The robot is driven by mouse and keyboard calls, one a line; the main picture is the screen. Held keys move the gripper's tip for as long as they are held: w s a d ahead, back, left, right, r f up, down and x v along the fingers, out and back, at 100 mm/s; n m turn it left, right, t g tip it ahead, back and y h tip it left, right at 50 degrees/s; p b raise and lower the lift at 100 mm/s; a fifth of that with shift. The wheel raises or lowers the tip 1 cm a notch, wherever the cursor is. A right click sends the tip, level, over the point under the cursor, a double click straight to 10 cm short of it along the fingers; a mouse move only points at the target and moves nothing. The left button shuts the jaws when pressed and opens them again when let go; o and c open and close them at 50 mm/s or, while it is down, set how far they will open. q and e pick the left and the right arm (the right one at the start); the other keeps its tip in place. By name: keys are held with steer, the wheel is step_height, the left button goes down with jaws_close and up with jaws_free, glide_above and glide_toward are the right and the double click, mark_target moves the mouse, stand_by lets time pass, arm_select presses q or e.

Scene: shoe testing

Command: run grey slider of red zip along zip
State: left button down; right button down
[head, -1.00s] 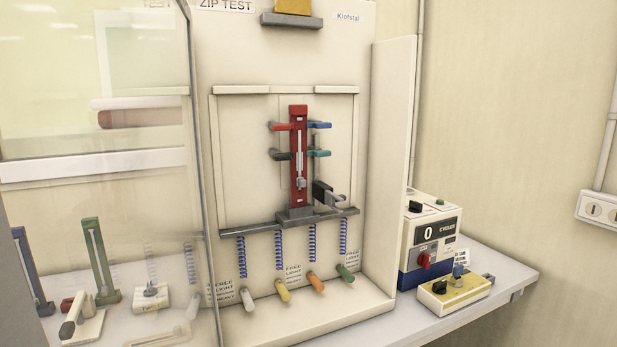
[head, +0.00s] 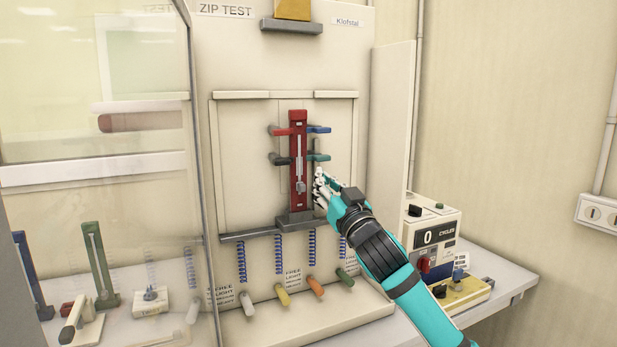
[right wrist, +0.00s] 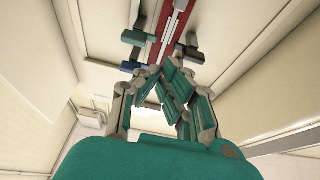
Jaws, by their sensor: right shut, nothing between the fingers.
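The red zip (head: 298,140) stands upright on its small grey base (head: 294,217) in the middle of the zip test panel. Its grey slider (head: 300,187) sits low on the pale track. My right gripper (head: 318,176) is shut and empty just right of the zip's lower part, close to the slider; I cannot tell whether they touch. In the right wrist view my right gripper's fingers (right wrist: 165,85) are closed together, with the red zip (right wrist: 172,20) running upward beyond them. The slider is not clearly visible there. My left gripper is not in view.
Red (head: 281,131), blue (head: 318,129), dark and teal clamps flank the zip. A horizontal grey bar (head: 255,235) with blue springs lies below. A glass pane (head: 95,70) stands left. A cycle counter box (head: 433,240) and a yellow control box (head: 462,293) stand right.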

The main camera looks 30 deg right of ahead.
steer(key=p+x, duration=0.3)
steer(key=x, duration=0.6)
steer(key=shift+s+r, duration=0.1)
step_height(320, 180, down, 3)
steer(key=shift+a+f+p, duration=0.1)
steer(key=shift+a+p, duration=0.05)
steer(key=shift+p, duration=0.2)
steer(key=shift+f, duration=0.65)
step_height(320, 180, down, 5)
steer(key=b, duration=0.3)
steer(key=shift+f, duration=0.1)
